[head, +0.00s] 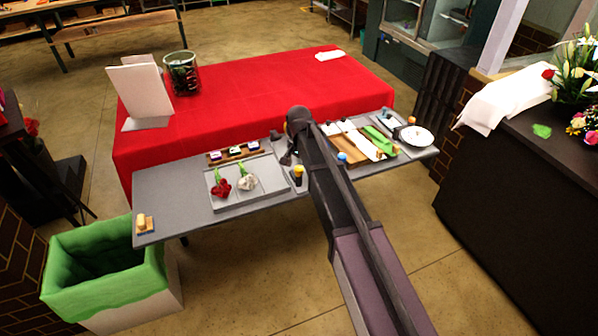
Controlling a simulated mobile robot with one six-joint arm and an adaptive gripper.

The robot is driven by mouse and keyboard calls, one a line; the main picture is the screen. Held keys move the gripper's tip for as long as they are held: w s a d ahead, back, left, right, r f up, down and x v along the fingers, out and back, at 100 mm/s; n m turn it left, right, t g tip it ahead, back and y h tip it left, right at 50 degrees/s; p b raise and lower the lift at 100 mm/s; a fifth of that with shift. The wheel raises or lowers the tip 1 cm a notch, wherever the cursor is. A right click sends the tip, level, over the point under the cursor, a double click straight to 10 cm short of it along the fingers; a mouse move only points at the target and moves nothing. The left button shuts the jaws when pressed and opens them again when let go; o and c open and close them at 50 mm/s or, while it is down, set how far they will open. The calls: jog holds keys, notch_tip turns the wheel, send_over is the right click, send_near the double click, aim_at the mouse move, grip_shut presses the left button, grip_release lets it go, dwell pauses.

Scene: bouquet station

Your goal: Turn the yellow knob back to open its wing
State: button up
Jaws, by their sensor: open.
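The yellow knob (299,170) stands on a dark post on the grey bench (170,195), at the right edge of a shallow grey tray. A blue-topped knob (342,157) stands to its right, and an orange-topped one (410,120) is further right. My gripper (287,160) is small in the head view, pointing down just up-left of the yellow knob. Its jaws are open and appear empty; I see no contact with the knob. Which panel is the knob's wing, and how far it is open, I cannot tell. My arm hides part of the bench.
The grey tray (233,204) holds a red flower and a white flower. A wooden board, green cloth and white plate (416,136) lie on the right. A green-lined bin (100,270) stands below; a red-covered table (230,110) lies behind.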

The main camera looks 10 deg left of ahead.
jog(key=shift+f, duration=0.4)
grip_shut()
